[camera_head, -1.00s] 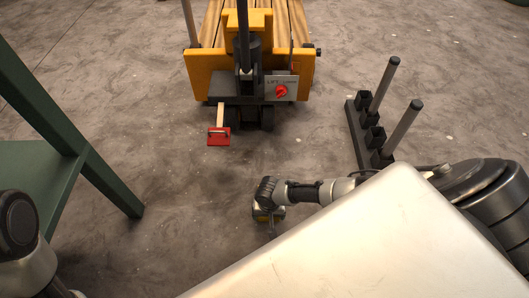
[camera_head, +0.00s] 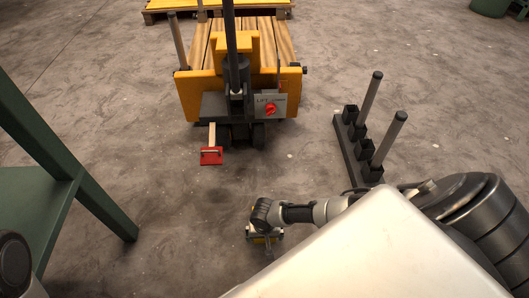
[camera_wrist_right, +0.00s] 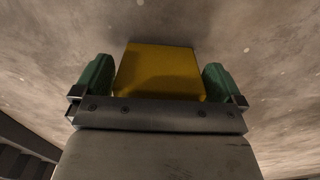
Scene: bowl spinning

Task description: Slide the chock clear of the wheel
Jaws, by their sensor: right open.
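A dark wheel (camera_head: 258,135) shows under the truck's front, to the right of the chock. My right gripper (camera_head: 264,240) is low over the floor, nearer to me and right of the chock, apart from it. In the right wrist view its green fingers (camera_wrist_right: 158,80) stand apart; a yellow block (camera_wrist_right: 160,72) shows between them, perhaps part of the gripper. My left gripper is out of view.
A rack with two upright grey posts (camera_head: 343,147) stands on the right. A green table frame (camera_head: 95,205) stands on the left. A yellow pallet (camera_head: 165,12) lies behind the truck. The floor between my right gripper and the chock is clear.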

